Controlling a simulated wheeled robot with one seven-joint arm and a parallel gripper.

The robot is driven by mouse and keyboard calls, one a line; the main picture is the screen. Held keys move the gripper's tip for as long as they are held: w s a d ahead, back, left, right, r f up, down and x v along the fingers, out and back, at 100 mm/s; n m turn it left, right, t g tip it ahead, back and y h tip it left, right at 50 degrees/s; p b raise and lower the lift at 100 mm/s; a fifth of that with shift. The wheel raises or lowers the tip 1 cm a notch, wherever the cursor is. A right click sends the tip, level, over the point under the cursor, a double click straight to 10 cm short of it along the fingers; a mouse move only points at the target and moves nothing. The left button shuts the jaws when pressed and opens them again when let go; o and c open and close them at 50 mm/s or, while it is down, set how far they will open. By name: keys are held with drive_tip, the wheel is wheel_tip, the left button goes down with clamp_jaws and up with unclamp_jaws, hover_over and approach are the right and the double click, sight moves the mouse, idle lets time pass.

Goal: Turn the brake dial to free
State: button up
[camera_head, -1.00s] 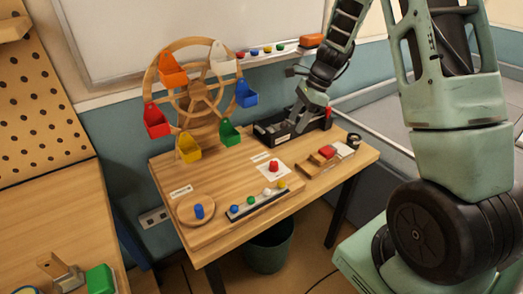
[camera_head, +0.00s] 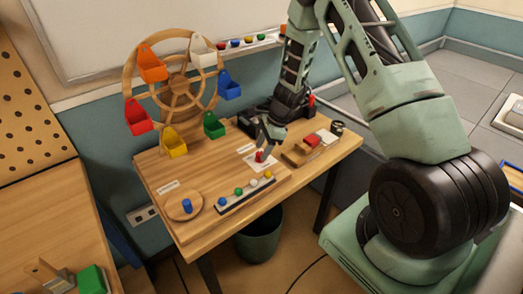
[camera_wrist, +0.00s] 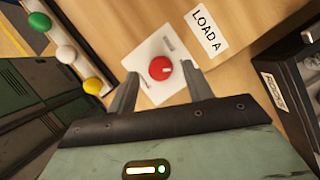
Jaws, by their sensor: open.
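The brake dial (camera_head: 259,156) is a red round knob on a white card (camera_head: 250,163) on the wooden table, in the head view. In the wrist view the dial (camera_wrist: 160,68) has a white pointer mark on its right side, and small print on the card is too small to read. My gripper (camera_head: 268,142) is just above the dial in the head view. In the wrist view my gripper (camera_wrist: 163,90) is open, its fingers either side of and short of the dial, with nothing between them.
A wooden wheel (camera_head: 176,88) with coloured buckets stands behind left. A strip of coloured knobs (camera_head: 246,195) and a blue peg on a round disc (camera_head: 184,207) are in front. A "LOAD A" label (camera_wrist: 207,31) is beside the card.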

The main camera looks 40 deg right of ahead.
drive_tip(key=shift+x, duration=0.8)
drive_tip(key=c, duration=1)
